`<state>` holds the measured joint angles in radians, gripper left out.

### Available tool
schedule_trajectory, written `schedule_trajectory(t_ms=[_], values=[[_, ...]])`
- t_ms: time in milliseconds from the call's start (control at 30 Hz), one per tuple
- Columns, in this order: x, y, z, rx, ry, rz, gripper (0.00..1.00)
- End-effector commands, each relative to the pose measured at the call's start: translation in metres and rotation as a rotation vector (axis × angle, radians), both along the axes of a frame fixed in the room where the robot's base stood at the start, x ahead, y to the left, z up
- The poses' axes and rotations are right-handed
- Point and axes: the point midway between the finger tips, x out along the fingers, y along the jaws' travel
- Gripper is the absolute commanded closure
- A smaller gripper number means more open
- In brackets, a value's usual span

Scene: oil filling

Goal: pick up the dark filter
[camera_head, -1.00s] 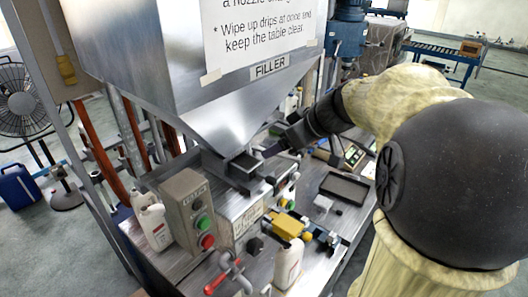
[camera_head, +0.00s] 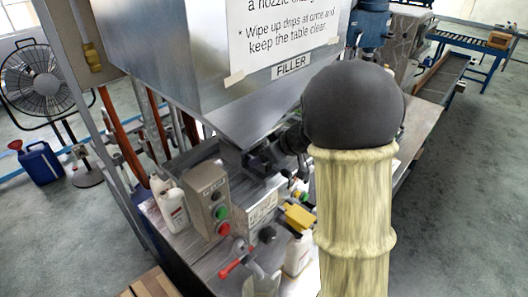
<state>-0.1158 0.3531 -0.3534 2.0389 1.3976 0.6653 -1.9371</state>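My gripper (camera_head: 262,158) is a dark shape just below the hopper's lower end, at the end of my arm. Its fingers are small and blend with dark parts around them, so I cannot tell whether it is open or holds anything. A small dark block (camera_head: 267,234) sits on the metal table, right of the button box and below my gripper in the picture. It may be the dark filter, but it is too small to be sure. My arm hides much of the table's right side.
The steel filler hopper (camera_head: 225,75) hangs close above my gripper. The button box (camera_head: 209,203), white bottles (camera_head: 172,207), a yellow block (camera_head: 299,217) and a red-handled valve (camera_head: 232,264) crowd the table. Open floor lies to the right.

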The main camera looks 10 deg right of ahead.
Motion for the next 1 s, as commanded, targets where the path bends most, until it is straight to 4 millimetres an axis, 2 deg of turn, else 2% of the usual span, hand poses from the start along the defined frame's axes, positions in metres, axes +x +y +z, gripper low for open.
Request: schedule_trajectory(t_ms=[200, 467, 667, 1000], values=[[0.009, 0.006, -0.011, -0.001, 0.0, -0.001, 0.25], [0.009, 0.006, -0.011, -0.001, 0.0, -0.001, 0.25], [0.009, 0.006, -0.011, -0.001, 0.0, -0.001, 0.65], [0.004, 0.002, -0.014, -0.001, -0.002, 0.003, 0.66]])
